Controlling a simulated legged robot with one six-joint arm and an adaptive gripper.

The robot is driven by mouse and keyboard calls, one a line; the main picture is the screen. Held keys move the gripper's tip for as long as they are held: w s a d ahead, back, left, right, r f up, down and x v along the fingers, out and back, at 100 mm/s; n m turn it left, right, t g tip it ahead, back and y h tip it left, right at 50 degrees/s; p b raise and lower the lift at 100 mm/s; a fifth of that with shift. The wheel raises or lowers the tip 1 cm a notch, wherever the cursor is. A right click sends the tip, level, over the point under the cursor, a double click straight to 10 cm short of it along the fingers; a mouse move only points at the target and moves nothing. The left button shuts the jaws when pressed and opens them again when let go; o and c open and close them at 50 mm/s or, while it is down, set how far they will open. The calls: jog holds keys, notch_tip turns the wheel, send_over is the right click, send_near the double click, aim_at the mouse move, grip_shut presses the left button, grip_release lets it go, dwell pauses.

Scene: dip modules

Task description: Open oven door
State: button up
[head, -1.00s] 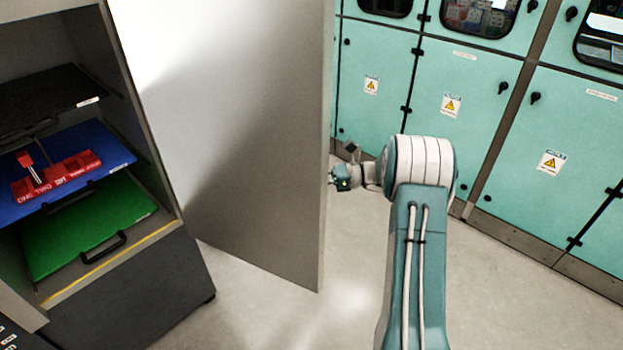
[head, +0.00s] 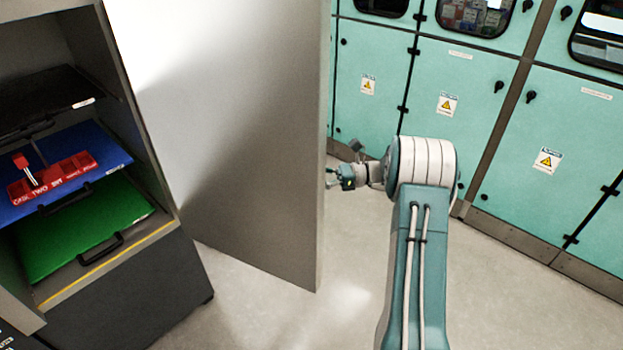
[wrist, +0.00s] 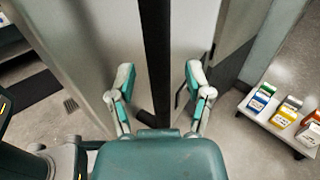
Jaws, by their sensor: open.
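The oven door (head: 225,150) is a large grey panel, swung open beside the oven (head: 130,290) at the left of the head view. My gripper (head: 334,176) is just right of the door's outer edge in the head view, small and partly turned away. In the wrist view my gripper (wrist: 158,88) has its two fingers spread wide. A dark vertical bar (wrist: 156,50), which looks like the door's handle, runs between the fingers in the picture. Whether it touches my gripper I cannot tell. The door's outer face (wrist: 90,40) shows behind it.
Inside the oven are a black shelf (head: 40,95), a blue tray (head: 110,150) with a red labelled holder (head: 60,178), and a green tray (head: 80,225). Teal cabinets (head: 440,70) line the back. Floor (head: 250,310) below the door is clear. A shelf with colourful boxes (wrist: 263,97) stands right.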

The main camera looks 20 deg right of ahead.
jog(key=v, duration=1)
jog(key=shift+d, duration=0.2)
